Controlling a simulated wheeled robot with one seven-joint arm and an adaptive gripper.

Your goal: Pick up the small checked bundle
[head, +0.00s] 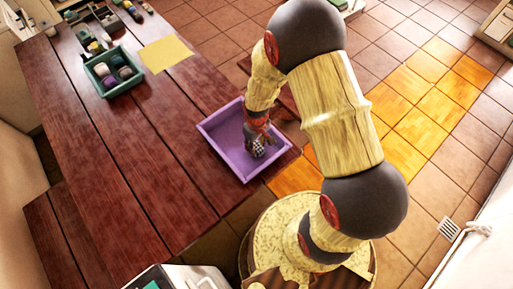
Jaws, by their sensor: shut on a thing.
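The small checked bundle (258,150), black and white, shows at the lower end of my gripper, over the purple tray (214,149). My gripper (256,143) points down into the tray from above and is shut on the bundle. The fingers are small and dark here and partly hide it. I cannot tell whether the bundle still touches the tray floor.
The tray stands near the right edge of the dark red plank table (130,170). A green box (113,71) with several rolled items stands farther back, beside a yellow sheet (166,54). Several small objects lie at the far end. The near left tabletop is clear.

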